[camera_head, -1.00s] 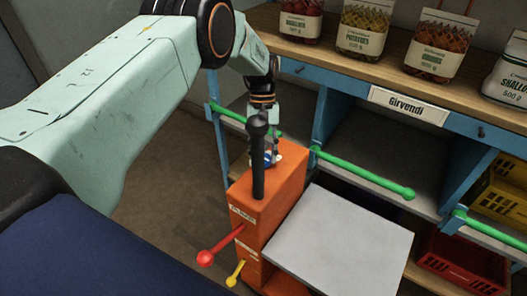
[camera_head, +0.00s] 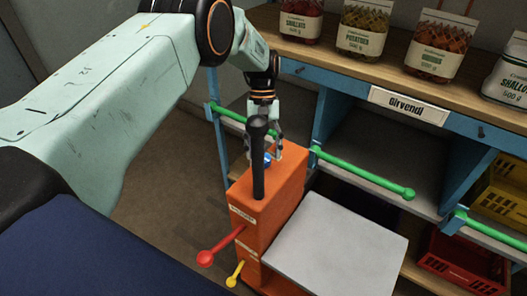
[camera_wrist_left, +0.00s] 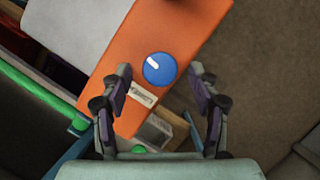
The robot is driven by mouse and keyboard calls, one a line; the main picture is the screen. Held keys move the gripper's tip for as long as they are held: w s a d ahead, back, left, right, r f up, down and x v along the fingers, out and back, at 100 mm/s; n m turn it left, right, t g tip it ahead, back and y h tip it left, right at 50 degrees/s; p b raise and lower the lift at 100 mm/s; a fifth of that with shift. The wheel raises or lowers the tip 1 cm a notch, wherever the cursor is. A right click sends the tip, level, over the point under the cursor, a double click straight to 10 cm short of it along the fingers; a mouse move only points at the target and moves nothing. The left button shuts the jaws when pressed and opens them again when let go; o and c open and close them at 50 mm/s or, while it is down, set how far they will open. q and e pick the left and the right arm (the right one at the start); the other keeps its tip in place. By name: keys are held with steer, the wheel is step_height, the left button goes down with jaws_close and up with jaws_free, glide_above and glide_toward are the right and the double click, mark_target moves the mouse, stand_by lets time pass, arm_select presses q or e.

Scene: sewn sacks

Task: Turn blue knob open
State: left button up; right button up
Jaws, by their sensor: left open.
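The blue knob (camera_wrist_left: 160,69) sits on top of an orange machine (camera_wrist_left: 185,25), with a white mark pointing to its upper left in the left wrist view. In the head view the knob (camera_head: 267,159) is partly hidden behind a black upright lever. My left gripper (camera_wrist_left: 161,88) is open. In the wrist view its fingers stand on either side, below the knob, and do not touch it. In the head view the left gripper (camera_head: 264,140) hangs just above the machine's top. My right gripper is not in view.
A black lever (camera_head: 258,165) rises close to my left gripper. Red (camera_head: 205,258) and yellow (camera_head: 232,281) levers stick out of the machine's front. A grey plate (camera_head: 335,240) lies beside it. Behind are blue shelves with green bars (camera_head: 365,175) and bags (camera_head: 362,28) on top.

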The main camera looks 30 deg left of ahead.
arm_select(q)
steer(key=v, duration=1.1)
